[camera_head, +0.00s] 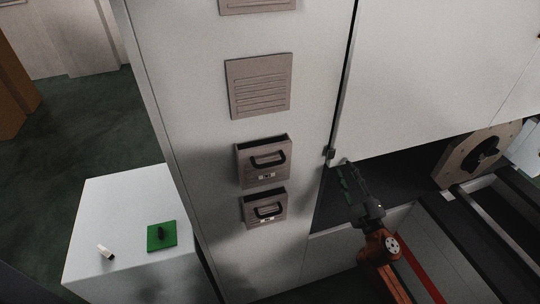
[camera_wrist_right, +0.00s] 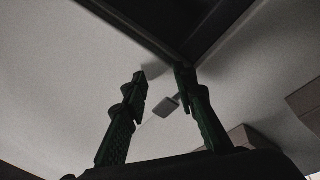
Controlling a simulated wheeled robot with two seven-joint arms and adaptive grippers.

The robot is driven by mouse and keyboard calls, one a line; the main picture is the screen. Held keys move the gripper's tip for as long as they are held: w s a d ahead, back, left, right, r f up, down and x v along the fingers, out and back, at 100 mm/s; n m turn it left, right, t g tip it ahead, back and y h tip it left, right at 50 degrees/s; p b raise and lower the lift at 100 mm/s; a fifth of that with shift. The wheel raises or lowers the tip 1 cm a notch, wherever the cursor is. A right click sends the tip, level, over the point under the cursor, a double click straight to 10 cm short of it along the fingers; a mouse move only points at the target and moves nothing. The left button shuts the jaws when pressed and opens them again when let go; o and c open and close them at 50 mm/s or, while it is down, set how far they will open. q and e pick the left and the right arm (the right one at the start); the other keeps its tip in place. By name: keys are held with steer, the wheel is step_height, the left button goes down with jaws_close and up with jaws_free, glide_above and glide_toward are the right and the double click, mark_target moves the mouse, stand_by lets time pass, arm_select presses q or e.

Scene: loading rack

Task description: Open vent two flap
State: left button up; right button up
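A tall white cabinet (camera_head: 215,120) carries a column of grey-brown vents. A slatted vent (camera_head: 258,85) sits flat, with part of another above it. I cannot read which is vent two. My right gripper (camera_head: 346,170) is right of the flaps, near the cabinet's edge. In the right wrist view its fingers (camera_wrist_right: 162,72) are apart and empty. My left gripper is not in view.
A white block (camera_head: 120,225) at left bears a green plate (camera_head: 162,236) and a small white piece (camera_head: 105,252). A dark rack opening lies at right.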

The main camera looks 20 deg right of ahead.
steer(key=s+a+r+n+y+p, duration=0.1)
steer(key=s+a+r+n+y, duration=0.25)
steer(key=a+r, duration=0.35)
steer(key=s+a+r+n+y, duration=0.3)
steer(key=a+r+n+y, duration=0.15)
steer(key=r, duration=0.55)
steer(key=n+g+y, duration=0.6)
steer(key=n+g, duration=0.1)
steer(key=n, duration=0.4)
glide_toward(270, 164)
steer(key=x, duration=0.3)
steer(key=p+x, duration=0.3)
steer(key=x, duration=0.3)
steer(key=shift+w+d, duration=0.1)
steer(key=shift+w, duration=0.15)
steer(key=shift+w+a+f+p, duration=0.1)
steer(key=shift+w+a+p, duration=0.2)
steer(key=shift+a+p, duration=0.1)
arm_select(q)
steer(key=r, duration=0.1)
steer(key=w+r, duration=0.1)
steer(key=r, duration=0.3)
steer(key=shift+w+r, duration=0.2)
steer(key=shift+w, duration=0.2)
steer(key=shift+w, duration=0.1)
arm_select(e)
steer(key=shift+c, duration=0.6)
